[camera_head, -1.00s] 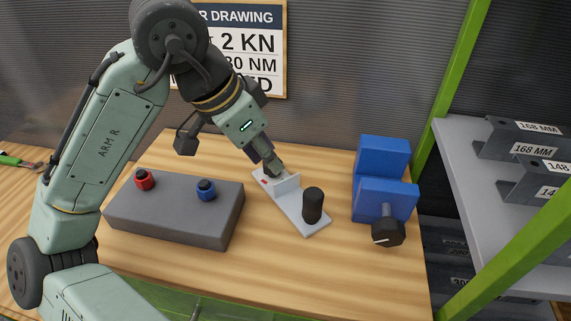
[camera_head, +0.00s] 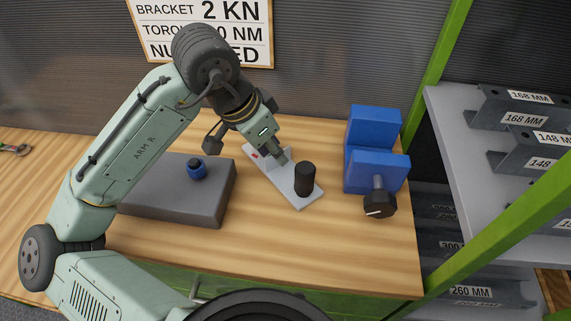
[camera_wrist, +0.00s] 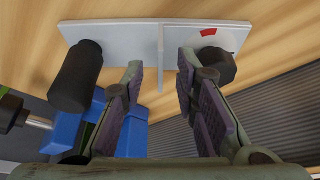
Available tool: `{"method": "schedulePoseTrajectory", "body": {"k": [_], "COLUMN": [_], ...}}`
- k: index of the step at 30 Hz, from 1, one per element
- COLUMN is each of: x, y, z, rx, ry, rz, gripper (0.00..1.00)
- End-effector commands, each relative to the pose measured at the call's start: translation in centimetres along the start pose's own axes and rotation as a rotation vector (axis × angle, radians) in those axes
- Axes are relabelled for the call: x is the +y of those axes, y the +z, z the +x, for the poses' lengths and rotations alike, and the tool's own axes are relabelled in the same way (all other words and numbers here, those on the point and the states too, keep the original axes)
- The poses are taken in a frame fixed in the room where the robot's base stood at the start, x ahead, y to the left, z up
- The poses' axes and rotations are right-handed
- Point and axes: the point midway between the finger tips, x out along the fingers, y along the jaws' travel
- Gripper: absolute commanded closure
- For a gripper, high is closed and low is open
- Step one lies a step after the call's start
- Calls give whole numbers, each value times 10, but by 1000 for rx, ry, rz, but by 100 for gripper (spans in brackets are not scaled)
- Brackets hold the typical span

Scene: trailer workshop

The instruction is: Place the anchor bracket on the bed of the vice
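The likely anchor bracket (camera_head: 301,198) is a light grey plate on the bench with an upright fin, a red mark and a black cylinder (camera_head: 305,180) near one end. In the wrist view the fin (camera_wrist: 160,55) points between the two fingers of my gripper (camera_wrist: 158,72). My gripper (camera_head: 283,157) is open there, close to the fin. I cannot tell whether a finger touches it. A dark knob (camera_wrist: 216,65) shows behind the right finger. The blue vice (camera_head: 376,165) stands to the right, its bed between two blue jaws, a black handle (camera_head: 379,204) in front.
A grey block (camera_head: 180,200) with a blue nut (camera_head: 197,169) lies left of the bracket. A shelf (camera_head: 470,165) with labelled steel channels stands right, behind a green post (camera_head: 445,60). Bench wood is bare in front of the bracket.

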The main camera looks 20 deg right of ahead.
Motion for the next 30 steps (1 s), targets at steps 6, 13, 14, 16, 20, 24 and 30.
{"method": "schedulePoseTrajectory", "body": {"k": [6,13,14,16,20,24,30], "x": [0,0,0,0,0,0,0], "y": [0,0,0,0,0,0,0], "z": [11,11,11,11,11,11,11], "rx": [1,1,1,1,1,0,0], "ry": [-1,0,0,0,0,0,0], "rz": [0,0,0,0,0,1,1], "gripper": [72,78,80,85,94,100,100]}}
